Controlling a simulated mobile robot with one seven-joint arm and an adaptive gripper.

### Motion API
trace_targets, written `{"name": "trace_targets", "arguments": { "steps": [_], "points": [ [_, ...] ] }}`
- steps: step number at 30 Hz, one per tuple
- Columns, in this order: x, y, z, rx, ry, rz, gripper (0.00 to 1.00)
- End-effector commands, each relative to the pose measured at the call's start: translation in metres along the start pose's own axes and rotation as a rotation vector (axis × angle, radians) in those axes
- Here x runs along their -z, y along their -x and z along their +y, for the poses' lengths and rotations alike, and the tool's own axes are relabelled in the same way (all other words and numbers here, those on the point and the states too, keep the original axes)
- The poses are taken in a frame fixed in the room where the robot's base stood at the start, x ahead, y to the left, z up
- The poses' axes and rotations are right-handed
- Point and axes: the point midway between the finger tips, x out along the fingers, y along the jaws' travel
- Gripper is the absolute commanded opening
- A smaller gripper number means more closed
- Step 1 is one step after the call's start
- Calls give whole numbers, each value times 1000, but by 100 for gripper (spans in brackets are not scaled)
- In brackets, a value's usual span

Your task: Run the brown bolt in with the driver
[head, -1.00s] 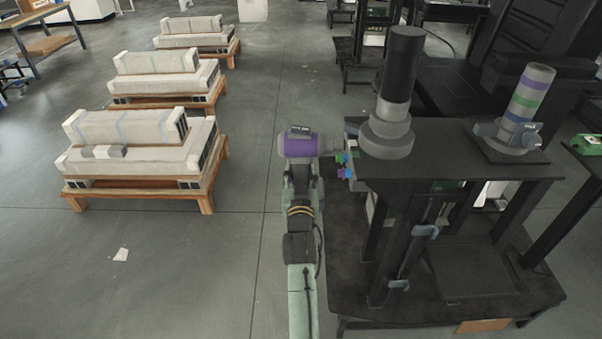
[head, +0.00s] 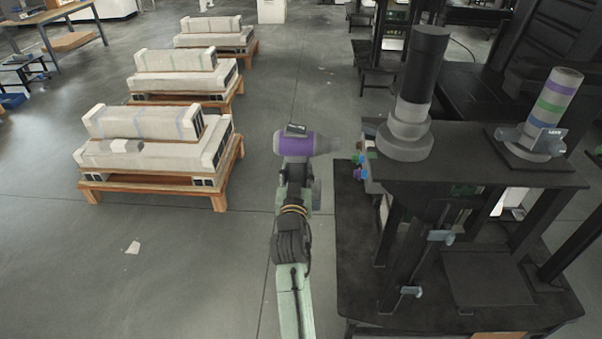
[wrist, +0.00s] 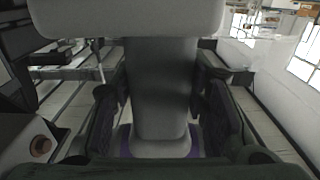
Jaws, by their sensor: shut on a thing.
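The driver (head: 297,144) is purple and grey and lies level, its grey nose pointing right toward the black bench. My gripper (head: 296,168) is shut on it from below. In the wrist view the driver's grey handle (wrist: 160,85) stands between my two fingers. Small coloured bolt heads (head: 361,160), blue, green and purple among them, show at the left side of the bench, apart from the driver's nose. I cannot pick out the brown bolt for sure in the head view. In the wrist view a brown round end (wrist: 40,147) sits on a pale block at lower left; I cannot tell what it is.
The black bench (head: 470,180) carries a tall black and grey column (head: 419,85) and a banded column (head: 551,105). Grey blocks rest on wooden pallets (head: 160,189) to the left.

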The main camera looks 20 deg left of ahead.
Motion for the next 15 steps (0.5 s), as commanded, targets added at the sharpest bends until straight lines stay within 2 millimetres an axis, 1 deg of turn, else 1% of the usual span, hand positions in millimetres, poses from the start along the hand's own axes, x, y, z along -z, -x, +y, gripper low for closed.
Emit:
{"name": "trace_targets", "arguments": {
  "steps": [1, 8, 15],
  "points": [
    [4, 0, 0, 1, 0, 9, 0],
    [4, 0, -1, 1, 1, 9, 0],
    [3, 0, -19, 3, 1, 10, 0]
  ]
}}
